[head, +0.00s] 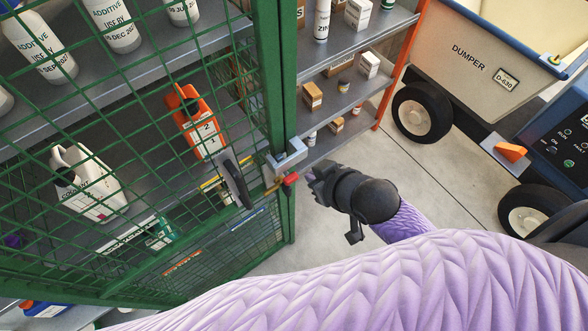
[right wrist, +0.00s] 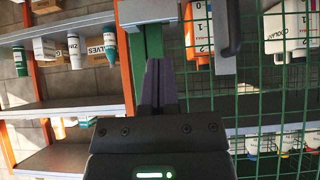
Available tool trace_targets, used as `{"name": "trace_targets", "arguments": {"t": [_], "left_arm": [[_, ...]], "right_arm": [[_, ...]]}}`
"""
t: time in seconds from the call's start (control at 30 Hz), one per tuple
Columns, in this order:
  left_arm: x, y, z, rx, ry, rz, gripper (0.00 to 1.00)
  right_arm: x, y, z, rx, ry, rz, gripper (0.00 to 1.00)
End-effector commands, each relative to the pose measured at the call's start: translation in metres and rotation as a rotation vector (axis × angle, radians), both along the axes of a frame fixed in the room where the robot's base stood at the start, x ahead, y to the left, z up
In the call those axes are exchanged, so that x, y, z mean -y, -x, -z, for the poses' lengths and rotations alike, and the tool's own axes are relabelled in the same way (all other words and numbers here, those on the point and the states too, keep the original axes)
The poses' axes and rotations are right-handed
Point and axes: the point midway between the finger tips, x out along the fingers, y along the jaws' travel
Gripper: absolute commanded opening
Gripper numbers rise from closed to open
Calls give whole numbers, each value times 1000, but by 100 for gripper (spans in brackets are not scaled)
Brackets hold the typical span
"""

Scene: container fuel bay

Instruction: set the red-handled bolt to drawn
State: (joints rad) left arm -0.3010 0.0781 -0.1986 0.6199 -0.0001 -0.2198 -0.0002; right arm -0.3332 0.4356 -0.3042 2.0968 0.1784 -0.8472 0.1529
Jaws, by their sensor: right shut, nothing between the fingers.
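The red-handled bolt (head: 291,179) sits on the green door frame at the post, below a grey latch housing (head: 287,158). A small brass-coloured piece (head: 274,186) shows just left of the red handle. I cannot tell how far the bolt is slid. My right gripper (head: 312,176) is just right of the red handle, shut and empty, with a small gap seeming to remain. In the right wrist view its dark fingers (right wrist: 158,88) are together in front of the green post; the red handle is not visible there. My left gripper is not in view.
The green mesh door (head: 110,140) has a dark pull handle (head: 236,182) left of the bolt. Shelves with bottles and an orange can (head: 197,122) are behind the mesh. An orange-posted shelf (head: 345,60) and a dumper (head: 480,60) stand to the right, with clear floor between.

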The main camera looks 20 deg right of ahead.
Motion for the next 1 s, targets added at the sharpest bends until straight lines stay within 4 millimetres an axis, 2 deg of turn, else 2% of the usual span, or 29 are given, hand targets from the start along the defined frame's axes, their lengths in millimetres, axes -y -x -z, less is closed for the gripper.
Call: {"name": "trace_targets", "arguments": {"t": [0.17, 0.6, 0.8, 1.0], "left_arm": [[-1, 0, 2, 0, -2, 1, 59], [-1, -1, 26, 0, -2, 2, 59], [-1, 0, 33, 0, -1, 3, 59], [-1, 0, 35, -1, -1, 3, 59]], "right_arm": [[-2, -6, 7, 1, -1, 2, 0], [-24, -67, 73, 1, 0, 1, 0], [-24, -67, 103, -1, 0, 1, 0], [-24, -67, 111, 0, 1, 1, 0]]}}
